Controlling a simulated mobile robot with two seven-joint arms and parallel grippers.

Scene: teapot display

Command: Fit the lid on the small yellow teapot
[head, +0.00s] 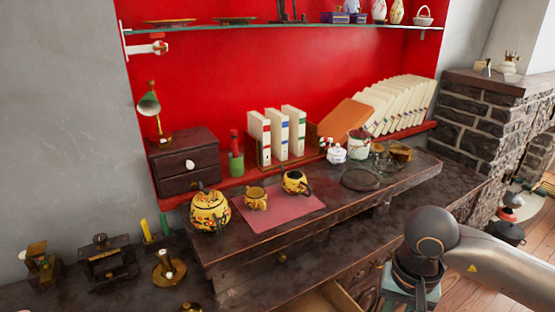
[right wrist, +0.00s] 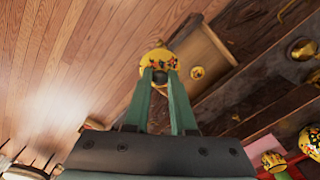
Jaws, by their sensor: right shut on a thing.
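The small yellow teapot (head: 295,184) stands upright on the pink mat, its top dark and open. A larger yellow teapot (head: 209,212) stands to the left, beside the mat. A small yellow pot or cup (head: 256,198) sits between them and also shows in the right wrist view (right wrist: 273,160). My right gripper (right wrist: 161,73) is shut on a painted yellow piece (right wrist: 157,58) that looks like a lid, away from the mat over the floor and drawer side. In the head view its fingertips are out of frame. My left gripper is not in view.
A drawer (right wrist: 212,50) is open below the counter, with a small round yellow thing (right wrist: 197,73) seen against it. White binders (head: 281,134) and a dark chest (head: 185,162) stand behind the mat (head: 262,226). A round dark tray (head: 361,179) lies right of it.

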